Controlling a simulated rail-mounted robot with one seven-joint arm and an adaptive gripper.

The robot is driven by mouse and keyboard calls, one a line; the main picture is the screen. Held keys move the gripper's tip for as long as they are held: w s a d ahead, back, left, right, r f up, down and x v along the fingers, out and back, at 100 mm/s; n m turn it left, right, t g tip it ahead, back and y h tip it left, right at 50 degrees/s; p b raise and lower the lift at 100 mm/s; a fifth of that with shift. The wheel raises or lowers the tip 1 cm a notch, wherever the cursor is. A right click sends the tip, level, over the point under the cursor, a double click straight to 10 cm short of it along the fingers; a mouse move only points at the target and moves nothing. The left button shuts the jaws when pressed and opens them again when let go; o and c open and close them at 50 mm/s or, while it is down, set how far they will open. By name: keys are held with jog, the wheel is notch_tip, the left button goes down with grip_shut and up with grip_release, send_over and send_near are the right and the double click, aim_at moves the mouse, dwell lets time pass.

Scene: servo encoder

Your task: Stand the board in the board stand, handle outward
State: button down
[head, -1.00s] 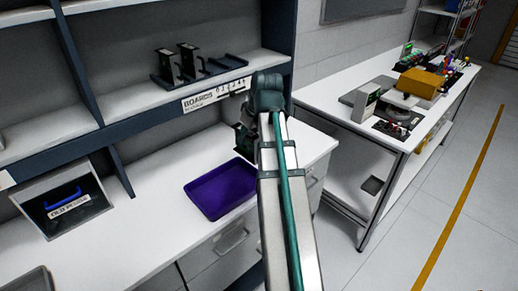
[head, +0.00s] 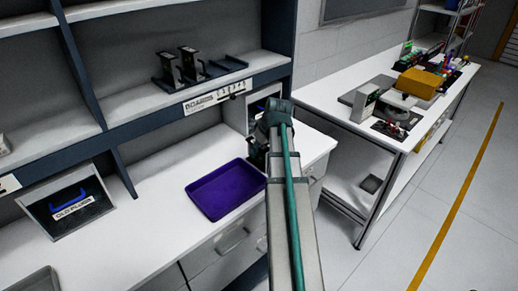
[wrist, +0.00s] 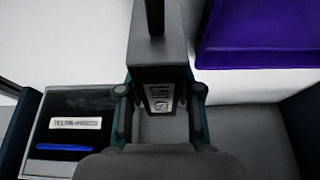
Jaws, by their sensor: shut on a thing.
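My gripper (wrist: 160,104) is shut on a dark grey block-like piece (wrist: 160,74), which bears a small white label and a dark bar running away from the camera. I take this piece to be the board; its full shape is hidden. In the head view my gripper (head: 258,150) hangs above the bench just right of the purple tray, mostly hidden by my arm. The board stand (head: 222,66) is a black rack on the shelf above. Two dark boards (head: 188,62) stand in its left part, and its right part looks empty.
A purple tray (head: 227,189) lies on the white bench (head: 150,225). The shelf edge carries a numbered boards label (head: 215,97). A second bench (head: 340,100) holds equipment.

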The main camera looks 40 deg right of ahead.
jog(key=shift+f, duration=0.2)
jog(key=shift+f, duration=0.15)
jog(key=c, duration=0.8)
grip_release()
jog(key=shift+o, duration=0.2)
jog(key=b+v, duration=0.2)
jog(key=v, duration=1)
